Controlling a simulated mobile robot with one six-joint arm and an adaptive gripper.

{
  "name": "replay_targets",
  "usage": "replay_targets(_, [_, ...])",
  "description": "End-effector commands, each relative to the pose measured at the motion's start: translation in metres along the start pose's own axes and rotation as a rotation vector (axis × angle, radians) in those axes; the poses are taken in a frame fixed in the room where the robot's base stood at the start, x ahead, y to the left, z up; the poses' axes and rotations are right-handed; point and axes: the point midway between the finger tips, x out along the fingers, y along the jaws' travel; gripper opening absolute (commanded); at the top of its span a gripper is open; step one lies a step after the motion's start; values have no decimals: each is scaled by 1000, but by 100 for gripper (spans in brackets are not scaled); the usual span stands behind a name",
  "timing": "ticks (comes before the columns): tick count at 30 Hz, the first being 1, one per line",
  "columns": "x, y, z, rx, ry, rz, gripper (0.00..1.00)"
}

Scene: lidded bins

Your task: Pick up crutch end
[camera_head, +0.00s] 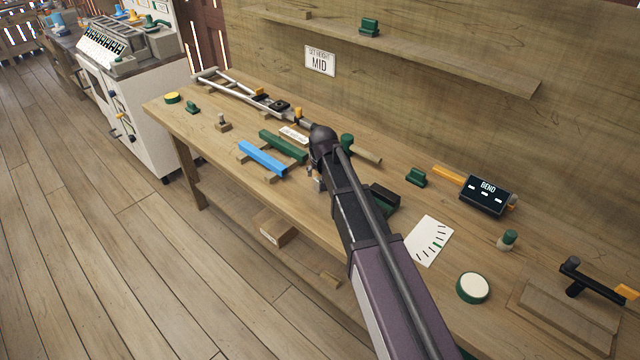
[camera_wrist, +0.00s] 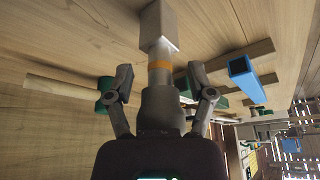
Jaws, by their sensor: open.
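In the wrist view a pale grey piece with a square block end (camera_wrist: 158,27), a round shaft and an orange band stands between my fingers; it looks like the crutch end, though I cannot be sure. My gripper (camera_wrist: 161,76) is open, one finger on each side of it, with visible gaps. In the head view my gripper (camera_head: 316,172) is low over the front part of the bench, and my arm hides most of this piece. A silver crutch frame (camera_head: 232,88) with orange parts lies at the back left of the bench.
A blue bar (camera_head: 262,158) and a green bar (camera_head: 283,146) lie on wooden supports left of my gripper. A black bend tool (camera_head: 487,196) and a white scale card (camera_head: 429,241) are farther right. A shelf (camera_head: 440,55) runs above.

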Motion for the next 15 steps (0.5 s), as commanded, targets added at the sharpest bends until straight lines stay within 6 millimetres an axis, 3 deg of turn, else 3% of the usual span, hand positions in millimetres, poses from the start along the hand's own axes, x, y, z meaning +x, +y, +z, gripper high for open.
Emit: replay_targets(15, [0, 0, 0, 0, 0, 0, 67])
